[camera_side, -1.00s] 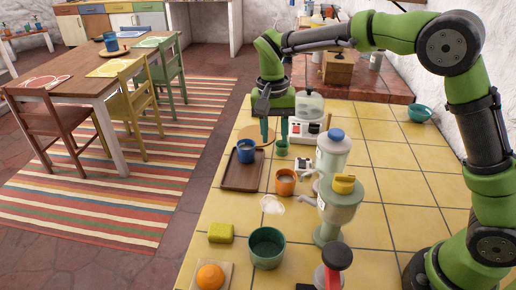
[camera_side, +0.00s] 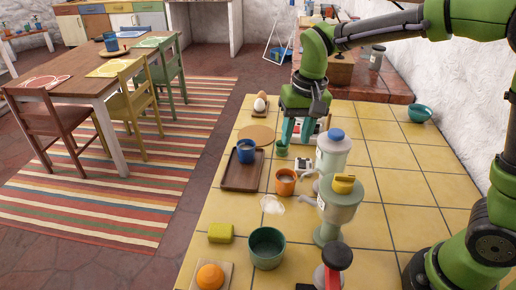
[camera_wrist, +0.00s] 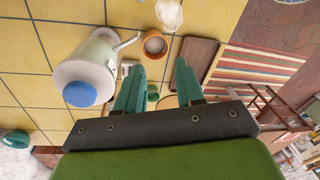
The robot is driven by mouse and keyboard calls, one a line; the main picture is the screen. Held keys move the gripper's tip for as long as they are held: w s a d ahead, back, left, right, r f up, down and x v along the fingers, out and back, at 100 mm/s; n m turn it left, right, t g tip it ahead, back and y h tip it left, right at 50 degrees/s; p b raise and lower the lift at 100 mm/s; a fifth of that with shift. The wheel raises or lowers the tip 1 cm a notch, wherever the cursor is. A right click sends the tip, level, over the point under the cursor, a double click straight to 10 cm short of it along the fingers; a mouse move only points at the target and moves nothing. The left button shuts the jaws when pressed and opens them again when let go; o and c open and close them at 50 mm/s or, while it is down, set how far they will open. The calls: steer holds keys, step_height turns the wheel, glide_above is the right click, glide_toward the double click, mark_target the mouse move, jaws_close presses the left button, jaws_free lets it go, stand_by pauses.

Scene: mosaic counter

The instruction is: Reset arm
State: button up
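My green arm holds my gripper (camera_side: 297,138) over the far part of the yellow tiled counter (camera_side: 390,150). Its two teal fingers point down and stand apart, with nothing seen between them. The wrist view also shows my gripper (camera_wrist: 160,66) with spread fingers. A small green cup (camera_side: 282,149) stands just below and left of the fingers in the side view. A white appliance behind the gripper is partly hidden.
A blue mug (camera_side: 246,150) sits on a brown tray (camera_side: 232,183). An orange cup (camera_side: 285,178), a blue-lidded pitcher (camera_side: 332,158) and a yellow-topped grinder (camera_side: 338,215) stand nearby. A green pot (camera_side: 266,250) is in front. The right-hand tiles are mostly clear.

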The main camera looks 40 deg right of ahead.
steer(key=s+d+r+t, duration=0.2)
steer(key=s, duration=0.5)
steer(key=s+d+r+n+t+y, duration=0.1)
steer(key=s+d+r+t, duration=0.1)
steer(key=s, duration=0.6)
steer(key=shift+s+t, duration=0.25)
steer(key=shift+t, duration=0.35)
steer(key=shift+o, duration=0.3)
steer(key=shift+s+r, duration=0.25)
steer(key=shift+o, duration=1.3)
steer(key=shift+d+r+t, duration=0.15)
steer(key=shift+r+t, duration=0.15)
steer(key=shift+t, duration=0.1)
steer(key=o, duration=0.3)
steer(key=shift+o, duration=0.2)
